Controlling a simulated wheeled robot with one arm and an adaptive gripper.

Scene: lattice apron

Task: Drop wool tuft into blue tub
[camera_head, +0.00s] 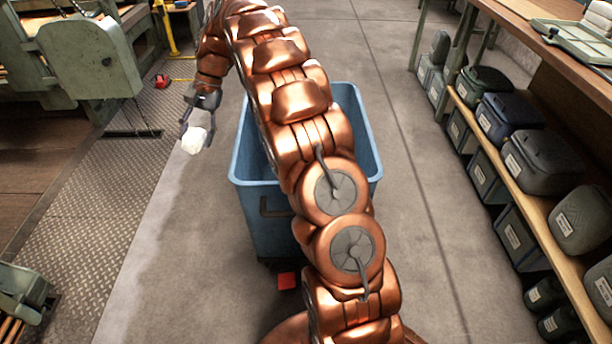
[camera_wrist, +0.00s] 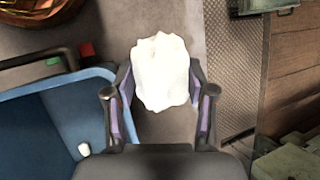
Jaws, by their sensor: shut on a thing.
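My gripper (camera_head: 196,128) is shut on a white wool tuft (camera_head: 193,141), which bulges out between the fingers. The tuft also fills the space between the fingers in the wrist view (camera_wrist: 161,72). The blue tub (camera_head: 256,219) stands on the floor in the middle of the head view, partly hidden behind my copper arm. The gripper and tuft are left of the tub, outside its rim, over the grey floor. In the wrist view the tub (camera_wrist: 60,88) is at the left, with a small white thing (camera_wrist: 83,149) inside it.
A shelf (camera_head: 516,179) with several dark lidded bins runs along the right. A green machine (camera_head: 90,57) stands at the upper left, beside a patterned metal floor strip (camera_head: 95,185). A red block (camera_head: 287,280) is near the tub's front. The floor right of the tub is clear.

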